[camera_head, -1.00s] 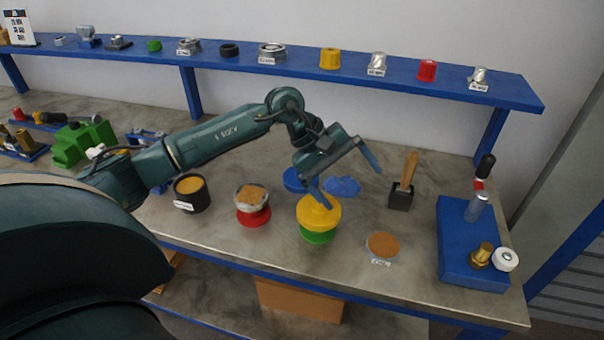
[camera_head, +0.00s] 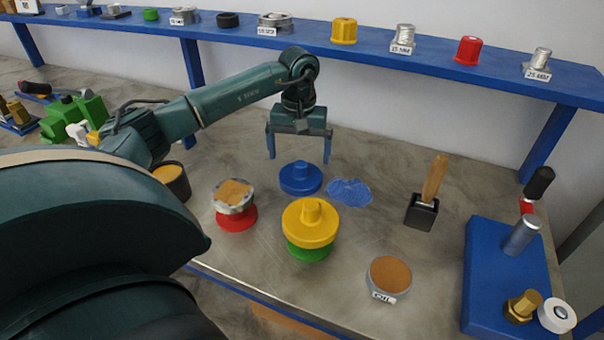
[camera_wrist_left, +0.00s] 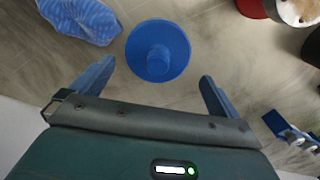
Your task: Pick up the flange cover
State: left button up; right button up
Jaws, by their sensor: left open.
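A blue flange cover (camera_head: 301,178), a round disc with a central knob, lies flat on the bench. In the left wrist view the blue cover (camera_wrist_left: 158,50) shows just beyond and between the fingers. My left gripper (camera_head: 299,158) is open and empty, pointing down above and behind the blue cover, apart from it. A yellow cover (camera_head: 310,220) with a knob sits on a green flanged vessel (camera_head: 309,252) in front of the blue one. A red vessel (camera_head: 237,217) with a metal rim and tan contents stands to the left, uncovered. My right gripper is not in view.
A crumpled blue cloth (camera_head: 349,192) lies right of the blue cover. A dark pot (camera_head: 174,182), a tan-filled dish (camera_head: 388,276), a wooden-handled brush (camera_head: 424,205) and a blue fixture (camera_head: 490,270) stand around. A blue shelf (camera_head: 380,50) with fittings runs behind.

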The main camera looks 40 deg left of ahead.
aim_at(300, 163)
pick_arm(q)
jog(key=shift+w+d+f+p, duration=0.1)
jog(key=shift+f+p, duration=0.05)
jog(key=shift+f, duration=1.05)
jog(key=shift+w+f+p, duration=0.1)
jog(key=shift+f+p, duration=0.05)
jog(key=shift+f, duration=1)
jog(key=c, duration=0.7)
